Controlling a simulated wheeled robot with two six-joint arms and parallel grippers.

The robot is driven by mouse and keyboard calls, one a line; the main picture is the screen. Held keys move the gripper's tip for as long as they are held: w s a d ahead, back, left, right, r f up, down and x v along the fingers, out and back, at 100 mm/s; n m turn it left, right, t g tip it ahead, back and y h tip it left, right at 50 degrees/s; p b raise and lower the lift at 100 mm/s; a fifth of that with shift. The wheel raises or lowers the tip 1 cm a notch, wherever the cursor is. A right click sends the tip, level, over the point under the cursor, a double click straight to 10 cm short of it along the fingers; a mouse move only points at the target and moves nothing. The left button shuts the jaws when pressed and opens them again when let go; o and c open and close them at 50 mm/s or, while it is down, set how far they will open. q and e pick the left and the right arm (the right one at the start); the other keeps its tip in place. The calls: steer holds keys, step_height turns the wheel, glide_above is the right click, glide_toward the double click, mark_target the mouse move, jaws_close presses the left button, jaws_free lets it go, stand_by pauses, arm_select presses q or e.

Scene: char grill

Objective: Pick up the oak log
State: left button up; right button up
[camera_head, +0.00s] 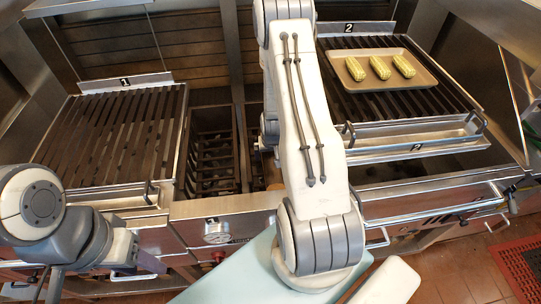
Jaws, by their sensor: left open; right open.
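I cannot make out the oak log for certain. A small brownish patch shows beside my central white arm, over the middle bay (213,150), but most of it is hidden and I cannot tell what it is. My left arm shows at the lower left, with its gripper not visible. My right arm rises through the middle and covers part of the bay; its gripper is hidden from this view.
Grill 1 (110,135) at left has bare slats. Grill 2 (420,102) at right bears a tray (376,84) with three corn cobs (380,68). A steel front ledge (225,205) with a gauge (216,238) runs below. A red mat (522,268) lies at lower right.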

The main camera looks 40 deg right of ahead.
jaws_close()
steer(key=shift+r, duration=0.2)
